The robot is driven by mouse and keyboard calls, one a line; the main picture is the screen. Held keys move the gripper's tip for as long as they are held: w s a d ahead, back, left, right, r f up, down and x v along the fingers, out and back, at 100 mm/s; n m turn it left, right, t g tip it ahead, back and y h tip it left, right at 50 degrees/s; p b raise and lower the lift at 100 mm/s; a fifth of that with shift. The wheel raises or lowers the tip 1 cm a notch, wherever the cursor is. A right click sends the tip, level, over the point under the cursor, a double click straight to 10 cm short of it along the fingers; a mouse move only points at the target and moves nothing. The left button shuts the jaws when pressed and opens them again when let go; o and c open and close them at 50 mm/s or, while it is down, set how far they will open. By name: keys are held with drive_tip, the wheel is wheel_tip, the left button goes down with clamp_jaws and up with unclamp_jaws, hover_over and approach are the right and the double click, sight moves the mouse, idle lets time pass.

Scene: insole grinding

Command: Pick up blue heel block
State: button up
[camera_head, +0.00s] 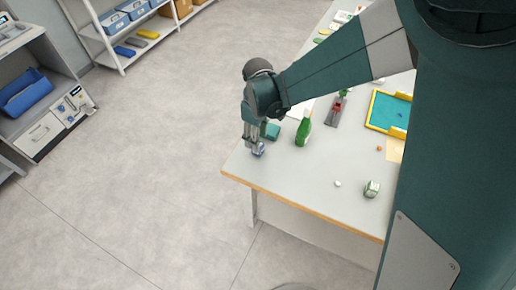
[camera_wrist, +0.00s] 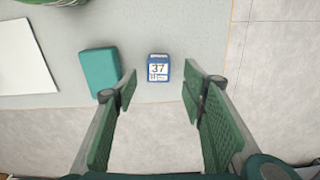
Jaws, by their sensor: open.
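The blue heel block (camera_wrist: 158,69) is a small blue piece with a white label reading 37. In the wrist view it sits upright in the picture near the table's edge, ahead of and between my gripper's fingertips (camera_wrist: 160,88). The fingers are apart, and nothing is between them in their grip. In the head view my gripper (camera_head: 254,150) hangs over the table's left corner, and the blue block (camera_head: 259,149) shows small at its fingertips, partly hidden. I cannot tell whether a finger touches it.
A teal block (camera_wrist: 100,71) lies just left of the blue block, close to the left finger. A white sheet (camera_wrist: 24,57) lies further left. In the head view a green bottle-like object (camera_head: 303,131) stands nearby. The table edge (camera_head: 300,208) is close, with floor beyond.

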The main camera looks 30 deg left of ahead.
drive_tip(key=shift+f, duration=1.15)
drive_tip(key=shift+f, duration=0.15)
drive_tip(key=shift+w+f+b, duration=0.15)
drive_tip(key=shift+f+b, duration=0.45)
drive_tip(key=shift+f, duration=1.85)
drive_tip(key=c, duration=1)
